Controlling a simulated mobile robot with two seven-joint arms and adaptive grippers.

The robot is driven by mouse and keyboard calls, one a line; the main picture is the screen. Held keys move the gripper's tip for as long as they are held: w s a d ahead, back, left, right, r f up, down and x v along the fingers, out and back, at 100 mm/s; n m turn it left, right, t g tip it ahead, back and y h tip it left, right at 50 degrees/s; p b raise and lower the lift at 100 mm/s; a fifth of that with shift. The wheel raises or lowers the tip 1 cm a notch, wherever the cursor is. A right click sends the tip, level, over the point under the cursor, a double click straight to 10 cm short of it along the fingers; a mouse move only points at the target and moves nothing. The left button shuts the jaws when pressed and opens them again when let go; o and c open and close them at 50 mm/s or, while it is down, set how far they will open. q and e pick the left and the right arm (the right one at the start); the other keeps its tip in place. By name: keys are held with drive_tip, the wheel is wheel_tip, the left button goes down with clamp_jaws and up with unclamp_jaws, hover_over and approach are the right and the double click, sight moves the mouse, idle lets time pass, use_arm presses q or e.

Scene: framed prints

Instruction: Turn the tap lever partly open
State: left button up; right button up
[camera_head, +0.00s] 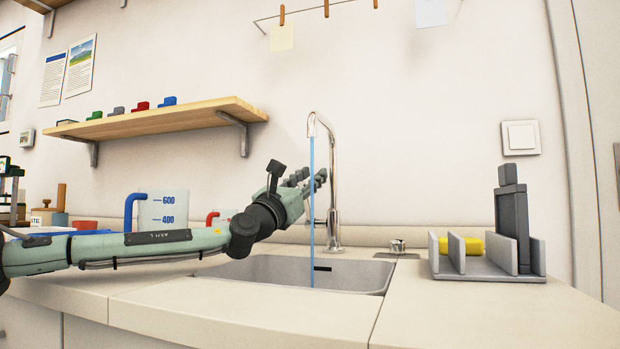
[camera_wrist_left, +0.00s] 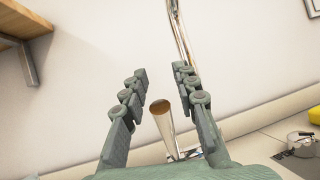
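The chrome tap (camera_head: 334,180) stands upright behind the sink, its spout curved over to the left. A thin blue stream (camera_head: 312,220) falls from the spout into the sink (camera_head: 250,270). My left gripper (camera_head: 313,177) is beside the tap column, with its fingers pointing towards it. In the left wrist view, the fingers (camera_wrist_left: 160,73) are spread apart. A shiny metal rod with a brownish end, which looks like the tap lever (camera_wrist_left: 163,122), shows between them with gaps on both sides. The tap column (camera_wrist_left: 180,35) rises behind. My right gripper is not in view.
A grey rack (camera_head: 480,264) with a yellow sponge (camera_head: 473,244) stands right of the sink. A measuring jug (camera_head: 163,212) with a blue handle stands left, behind my arm. A wooden shelf (camera_head: 165,120) hangs above. The front counter (camera_head: 240,318) is clear.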

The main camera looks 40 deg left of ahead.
use_arm(q)
wheel_tip(320, 180, up, 10)
idle(0.6)
idle(0.5)
